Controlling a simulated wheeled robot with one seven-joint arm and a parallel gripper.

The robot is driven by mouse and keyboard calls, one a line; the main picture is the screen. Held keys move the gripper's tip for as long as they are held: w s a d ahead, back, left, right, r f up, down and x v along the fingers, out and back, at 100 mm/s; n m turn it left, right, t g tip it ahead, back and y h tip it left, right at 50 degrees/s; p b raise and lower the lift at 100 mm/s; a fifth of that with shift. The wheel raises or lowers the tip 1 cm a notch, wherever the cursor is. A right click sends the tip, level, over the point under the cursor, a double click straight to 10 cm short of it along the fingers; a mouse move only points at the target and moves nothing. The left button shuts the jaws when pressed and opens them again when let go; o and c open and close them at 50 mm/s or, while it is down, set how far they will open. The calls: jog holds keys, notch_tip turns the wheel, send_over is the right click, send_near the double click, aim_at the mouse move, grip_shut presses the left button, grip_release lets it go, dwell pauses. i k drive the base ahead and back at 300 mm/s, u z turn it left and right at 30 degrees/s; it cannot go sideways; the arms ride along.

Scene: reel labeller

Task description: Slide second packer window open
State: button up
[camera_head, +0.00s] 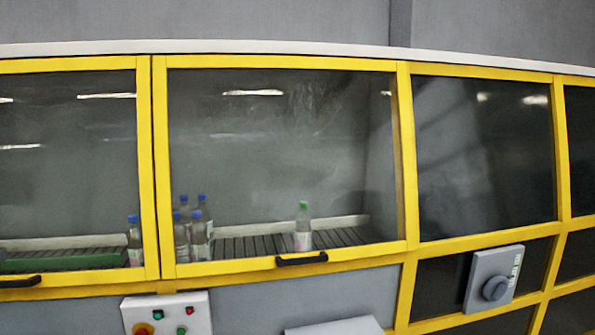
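A yellow-framed packer window (285,160) fills the middle of the head view. Its clear pane looks shut, and a black handle (301,259) sits on its bottom rail. Another yellow-framed window (65,150) is to its left, with a black handle (20,282) at its lower edge. Which of them counts as second I cannot tell from this view. My gripper is not in view.
Behind the panes stand several blue-capped bottles (199,235) and one green-capped bottle (303,227) on a slatted conveyor (240,246). Below are a button box (167,314) and a grey panel (345,327). A grey box with a dark knob (494,279) is at right.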

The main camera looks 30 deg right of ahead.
aim_at(161, 64)
jog(key=k, duration=0.65)
jog(key=u, duration=0.35)
jog(key=i, duration=1.3)
jog(key=u, duration=0.6)
